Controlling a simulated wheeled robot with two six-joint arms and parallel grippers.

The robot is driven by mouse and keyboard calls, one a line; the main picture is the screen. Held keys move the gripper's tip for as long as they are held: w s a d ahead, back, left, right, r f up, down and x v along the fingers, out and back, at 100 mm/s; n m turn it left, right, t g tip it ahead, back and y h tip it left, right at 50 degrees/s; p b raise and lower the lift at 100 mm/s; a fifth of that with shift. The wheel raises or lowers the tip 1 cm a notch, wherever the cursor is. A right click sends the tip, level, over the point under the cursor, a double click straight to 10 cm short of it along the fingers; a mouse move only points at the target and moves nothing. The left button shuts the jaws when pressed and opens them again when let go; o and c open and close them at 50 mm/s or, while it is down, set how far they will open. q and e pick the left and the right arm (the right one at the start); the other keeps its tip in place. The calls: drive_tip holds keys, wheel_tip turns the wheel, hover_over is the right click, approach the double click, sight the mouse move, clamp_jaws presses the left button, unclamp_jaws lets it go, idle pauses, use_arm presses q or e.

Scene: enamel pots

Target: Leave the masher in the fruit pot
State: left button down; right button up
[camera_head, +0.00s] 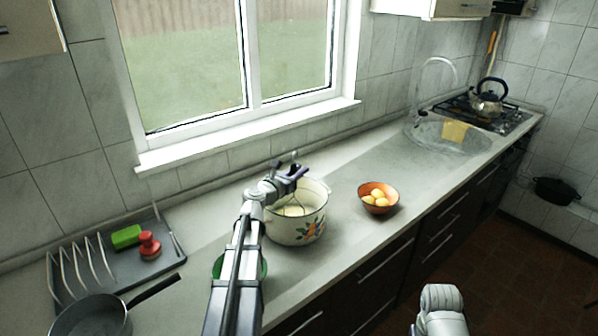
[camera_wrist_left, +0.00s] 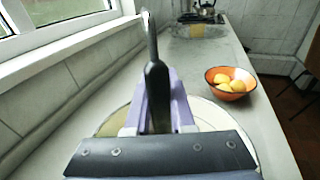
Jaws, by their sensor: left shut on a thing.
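The fruit pot (camera_head: 296,228) is a white enamel pot with a fruit and leaf decoration, standing on the counter with pale contents inside. Part of its rim shows in the left wrist view (camera_wrist_left: 215,115), behind my gripper. My left gripper (camera_head: 293,172) is above the pot and shut on the masher's dark handle, which shows between the purple fingers in the left wrist view (camera_wrist_left: 157,95). A thin part of the masher (camera_head: 302,202) reaches down into the pot. Its lower end is hidden, so I cannot tell whether it touches the bottom. My right gripper is not in view.
An orange bowl (camera_head: 378,198) with yellow round items stands right of the pot. A green-rimmed vessel (camera_head: 263,268) is mostly hidden by my left arm. A grey rack tray (camera_head: 170,251) and a pan (camera_head: 92,316) are at left. Counter toward the sink (camera_head: 447,139) is clear.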

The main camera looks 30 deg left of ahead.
use_arm(q)
drive_tip(key=shift+f, duration=0.15)
drive_tip(key=c, duration=0.7)
unclamp_jaws()
drive_tip(key=shift+s, duration=0.1)
drive_tip(key=s, duration=0.7)
drive_tip(key=shift+s+a+r+p, duration=0.25)
drive_tip(key=shift+s+r+p, duration=0.05)
drive_tip(key=shift+p, duration=0.05)
drive_tip(key=shift+s, duration=0.1)
